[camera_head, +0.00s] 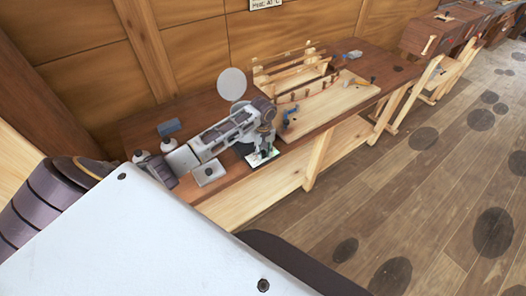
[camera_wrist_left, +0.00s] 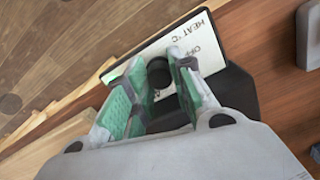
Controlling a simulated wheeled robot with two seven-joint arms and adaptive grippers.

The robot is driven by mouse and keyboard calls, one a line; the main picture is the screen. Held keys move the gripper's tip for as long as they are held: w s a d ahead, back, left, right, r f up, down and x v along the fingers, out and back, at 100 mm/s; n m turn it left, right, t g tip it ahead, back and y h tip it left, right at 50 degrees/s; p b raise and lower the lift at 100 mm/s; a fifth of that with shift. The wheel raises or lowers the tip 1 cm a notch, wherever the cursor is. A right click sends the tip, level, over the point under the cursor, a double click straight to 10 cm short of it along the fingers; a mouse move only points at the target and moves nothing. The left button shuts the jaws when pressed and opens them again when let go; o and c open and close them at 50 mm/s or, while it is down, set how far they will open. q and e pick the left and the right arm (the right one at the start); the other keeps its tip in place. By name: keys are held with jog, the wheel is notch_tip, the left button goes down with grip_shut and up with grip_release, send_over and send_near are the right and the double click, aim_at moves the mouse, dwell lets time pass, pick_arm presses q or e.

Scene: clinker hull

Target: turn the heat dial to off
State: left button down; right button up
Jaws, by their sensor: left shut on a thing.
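The fingers cover part of the panel, so the dial's pointer and setting cannot be read. In the head view the left gripper (camera_head: 260,153) reaches down to the panel (camera_head: 264,160) at the bench's front edge, and the knob is hidden. My right gripper is not in view.
The dark bench top (camera_head: 385,62) runs along the wooden wall. A pale board (camera_head: 340,98) with several pegs and a blue clamp (camera_head: 290,117) lies just beyond the gripper. The floor (camera_head: 440,160) is open.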

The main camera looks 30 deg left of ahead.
aim_at(263, 152)
pick_arm(q)
jog(key=n, duration=0.6)
jog(key=shift+r, duration=0.1)
dwell(0.3)
jog(key=c, duration=1.5)
grip_release()
jog(key=shift+r, duration=0.1)
jog(key=shift+a+r, duration=0.1)
jog(key=shift+r, duration=5.75)
